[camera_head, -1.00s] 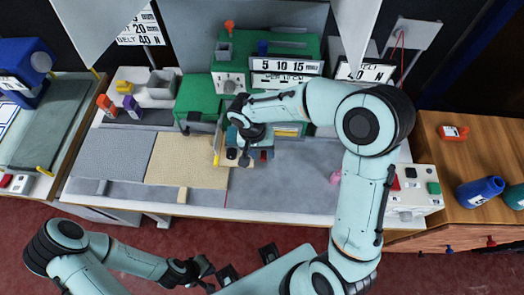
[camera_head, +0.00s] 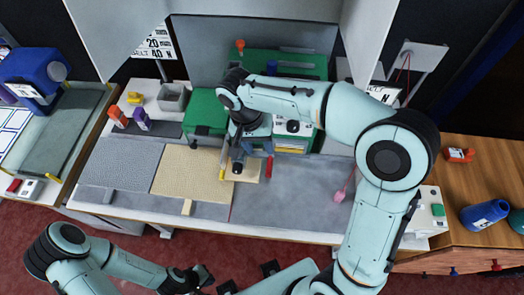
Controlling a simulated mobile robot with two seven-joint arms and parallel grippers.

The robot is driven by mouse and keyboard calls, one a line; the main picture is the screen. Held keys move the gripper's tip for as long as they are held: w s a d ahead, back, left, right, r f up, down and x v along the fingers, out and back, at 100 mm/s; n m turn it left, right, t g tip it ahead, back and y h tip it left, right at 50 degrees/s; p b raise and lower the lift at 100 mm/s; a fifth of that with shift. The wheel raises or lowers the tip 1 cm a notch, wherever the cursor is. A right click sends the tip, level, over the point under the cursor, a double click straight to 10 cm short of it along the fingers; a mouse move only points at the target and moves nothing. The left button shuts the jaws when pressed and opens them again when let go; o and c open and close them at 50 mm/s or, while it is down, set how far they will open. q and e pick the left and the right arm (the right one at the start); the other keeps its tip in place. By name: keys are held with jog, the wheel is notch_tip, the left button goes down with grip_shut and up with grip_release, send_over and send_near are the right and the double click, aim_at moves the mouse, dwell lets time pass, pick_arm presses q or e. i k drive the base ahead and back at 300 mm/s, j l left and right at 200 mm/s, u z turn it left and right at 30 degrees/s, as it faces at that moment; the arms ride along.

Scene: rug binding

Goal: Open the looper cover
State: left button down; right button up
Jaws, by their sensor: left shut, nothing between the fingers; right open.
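The green sewing machine (camera_head: 207,112) stands at the back middle of the table. My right gripper (camera_head: 241,166) is pointed down at the machine's front, over a small beige plate (camera_head: 252,176); it is open. My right arm and hand hide most of the machine's front, so I cannot make out the looper cover or whether the fingers touch it. A yellow piece (camera_head: 223,172) and a red piece (camera_head: 269,168) show on either side of the hand. My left gripper (camera_head: 205,278) is low in front of the table, shut and empty, away from the machine.
A grey cloth (camera_head: 118,166) and a beige rug piece (camera_head: 187,172) lie left of the machine. Orange and purple items (camera_head: 141,119) and a grey bin (camera_head: 172,98) stand at the back left. A pink item (camera_head: 340,196) lies on the right.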

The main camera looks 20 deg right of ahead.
aim_at(205, 110)
jog(key=k, duration=1)
